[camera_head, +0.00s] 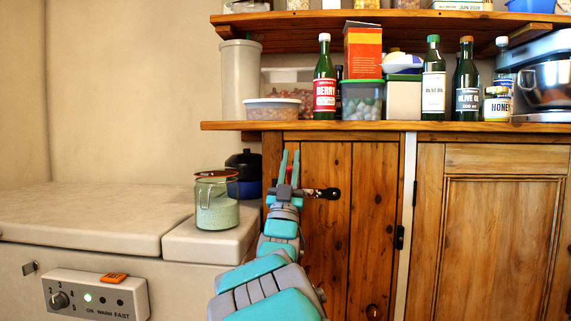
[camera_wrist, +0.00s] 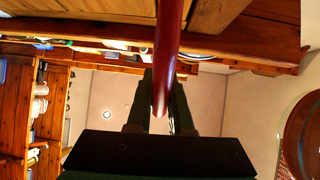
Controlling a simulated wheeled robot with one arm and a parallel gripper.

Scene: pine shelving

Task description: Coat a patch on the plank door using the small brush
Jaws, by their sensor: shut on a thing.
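The plank door (camera_head: 372,220) of dark knotty vertical boards is in the middle of the head view. My gripper (camera_head: 290,164) is in front of its upper left part, fingers pointing up. In the wrist view, my gripper (camera_wrist: 162,95) is shut on a dark red, tapered rod, the handle of the small brush (camera_wrist: 170,45). The brush's bristles do not show clearly, and I cannot tell whether it touches the door. A black fitting (camera_head: 330,193) shows just right of my gripper; I cannot tell what it belongs to. No coated patch is distinct on the door.
A shelf (camera_head: 225,125) with bottles, tubs and a mixer (camera_head: 550,85) runs just above the door. Left stand a glass jar (camera_head: 216,207) and a dark pot (camera_head: 244,165) on a pale ledge. A panelled door (camera_head: 495,230) is at right.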

